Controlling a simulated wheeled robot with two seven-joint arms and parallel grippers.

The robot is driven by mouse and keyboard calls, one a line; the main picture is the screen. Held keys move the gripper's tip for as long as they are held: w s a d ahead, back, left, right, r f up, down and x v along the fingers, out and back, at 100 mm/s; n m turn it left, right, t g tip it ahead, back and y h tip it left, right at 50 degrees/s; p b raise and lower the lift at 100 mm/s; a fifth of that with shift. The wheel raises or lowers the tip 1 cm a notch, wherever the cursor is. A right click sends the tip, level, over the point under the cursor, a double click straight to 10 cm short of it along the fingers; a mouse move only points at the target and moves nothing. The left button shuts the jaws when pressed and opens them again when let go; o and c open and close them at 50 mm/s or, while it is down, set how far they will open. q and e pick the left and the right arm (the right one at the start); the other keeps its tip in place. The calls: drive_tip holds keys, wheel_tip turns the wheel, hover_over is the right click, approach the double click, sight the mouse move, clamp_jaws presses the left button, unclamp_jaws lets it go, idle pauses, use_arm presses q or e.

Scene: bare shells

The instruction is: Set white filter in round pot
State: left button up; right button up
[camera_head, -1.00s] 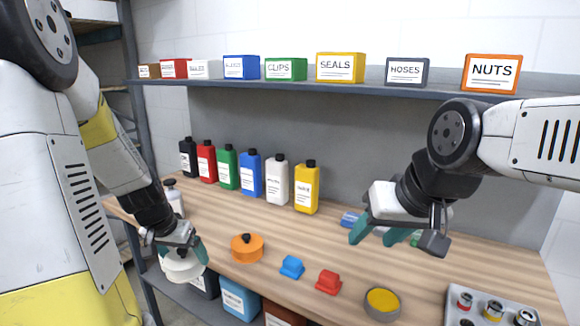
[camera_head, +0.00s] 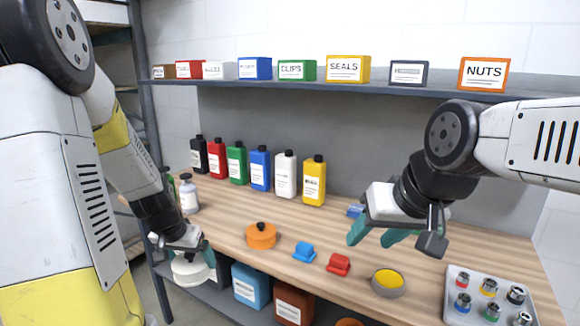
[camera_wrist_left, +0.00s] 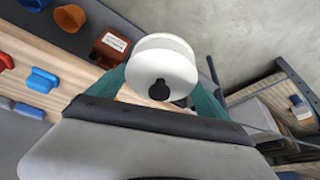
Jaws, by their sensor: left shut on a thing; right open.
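The white filter, a white round drum with a black knob, is in my left gripper (camera_head: 190,258), off the bench's front edge in the head view. The filter (camera_head: 188,271) also fills the upper middle of the left wrist view (camera_wrist_left: 161,62), between the green fingers, which are shut on it. A round grey pot (camera_head: 388,283) with a yellow inside stands near the bench's front edge at the right; I cannot tell whether the yellow is a separate part. My right gripper (camera_head: 375,238) is open and empty above the bench, behind that pot.
An orange drum with a dark knob (camera_head: 261,236), a blue block (camera_head: 304,252) and a red block (camera_head: 338,264) lie along the bench front. A tray of fittings (camera_head: 475,312) is at right. Bottles line the back; a white bottle (camera_head: 189,195) stands left. Boxes sit below.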

use_arm(q)
drive_tip(key=w+d+f+n, duration=0.1)
drive_tip(key=w+d+f, duration=0.1)
drive_tip(key=d+f, duration=0.6)
drive_tip(key=shift+w+d+f+y, duration=0.3)
drive_tip(key=shift+w+d+f, duration=0.05)
drive_tip(key=shift+d, duration=0.7)
drive_tip(key=shift+f, duration=0.1)
